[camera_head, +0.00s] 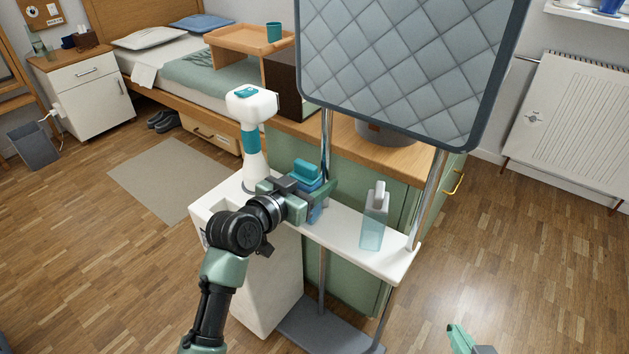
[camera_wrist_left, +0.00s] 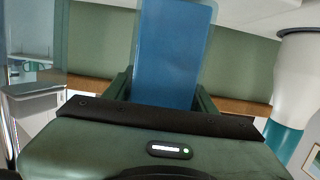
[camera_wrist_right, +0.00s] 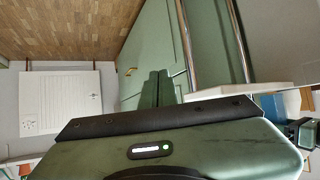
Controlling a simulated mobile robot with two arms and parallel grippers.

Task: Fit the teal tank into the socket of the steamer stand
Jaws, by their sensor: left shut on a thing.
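The teal tank, a blue see-through block with a teal top (camera_head: 306,171), is held in my left gripper (camera_head: 322,192) above the white shelf of the steamer stand (camera_head: 345,228). In the left wrist view, the tank (camera_wrist_left: 175,50) stands between the fingers, and the gripper is shut on it. My right gripper shows only partly at the bottom right of the head view (camera_head: 463,340). In the right wrist view, its fingers (camera_wrist_right: 158,87) are together and empty.
A white and teal steamer head (camera_head: 250,107) stands upright left of the tank. A clear bottle with a white top (camera_head: 375,220) stands on the shelf's right part. Metal poles and a grey quilted board (camera_head: 405,60) rise behind. A green cabinet (camera_head: 345,275) is close behind the stand.

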